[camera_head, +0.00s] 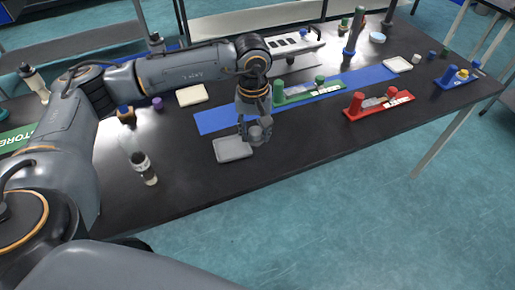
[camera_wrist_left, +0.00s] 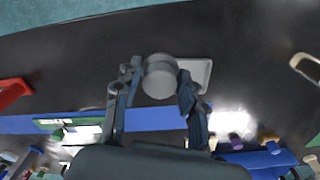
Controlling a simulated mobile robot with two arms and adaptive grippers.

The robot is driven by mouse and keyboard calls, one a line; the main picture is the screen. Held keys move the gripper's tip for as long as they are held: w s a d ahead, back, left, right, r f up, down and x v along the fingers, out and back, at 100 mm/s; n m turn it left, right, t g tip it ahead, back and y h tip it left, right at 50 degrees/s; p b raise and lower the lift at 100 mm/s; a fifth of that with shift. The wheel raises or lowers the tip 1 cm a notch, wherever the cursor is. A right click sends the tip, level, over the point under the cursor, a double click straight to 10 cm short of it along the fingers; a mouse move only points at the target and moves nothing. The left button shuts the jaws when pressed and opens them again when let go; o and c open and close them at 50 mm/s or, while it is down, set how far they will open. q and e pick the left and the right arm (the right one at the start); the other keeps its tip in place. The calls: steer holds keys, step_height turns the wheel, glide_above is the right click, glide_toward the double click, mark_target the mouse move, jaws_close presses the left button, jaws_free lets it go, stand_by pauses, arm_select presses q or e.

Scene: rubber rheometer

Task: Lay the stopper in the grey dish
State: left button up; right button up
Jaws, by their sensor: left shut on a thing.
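A grey, round stopper (camera_wrist_left: 159,76) is held between the fingertips of my left gripper (camera_head: 256,132). The gripper is shut on it, with one finger on each side in the left wrist view. The grey dish (camera_head: 232,149) is a shallow square tray on the black bench, near its front edge. The gripper and stopper are at the right side of the dish in the head view. The dish (camera_wrist_left: 203,72) is partly hidden behind the stopper and a finger in the wrist view. I cannot tell the exact height of the stopper. My right gripper is not in view.
A blue mat (camera_head: 212,121) lies behind the dish, with a green rack (camera_head: 305,92) on it. A red rack (camera_head: 378,105) stands to the right. A small bottle (camera_head: 144,168) stands left of the dish. Bench right of the dish is clear.

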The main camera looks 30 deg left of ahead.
arm_select(q)
steer(key=shift+w+a+f+n, duration=0.4)
steer(key=shift+a+f+n, duration=0.55)
steer(key=shift+a, duration=0.65)
steer(key=shift+w+a+f+n, duration=0.4)
steer(key=shift+a+f+n, duration=0.3)
steer(key=shift+a+f, duration=0.7)
steer(key=shift+w+a+f+n, duration=0.4)
steer(key=shift+a+f+n, duration=0.45)
steer(key=shift+a, duration=0.9)
steer(key=shift+f+b, duration=0.95)
steer(key=shift+f, duration=0.8)
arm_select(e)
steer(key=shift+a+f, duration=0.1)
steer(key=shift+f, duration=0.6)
arm_select(q)
steer(key=shift+f, duration=0.25)
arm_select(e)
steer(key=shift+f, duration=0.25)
arm_select(q)
steer(key=o, duration=1)
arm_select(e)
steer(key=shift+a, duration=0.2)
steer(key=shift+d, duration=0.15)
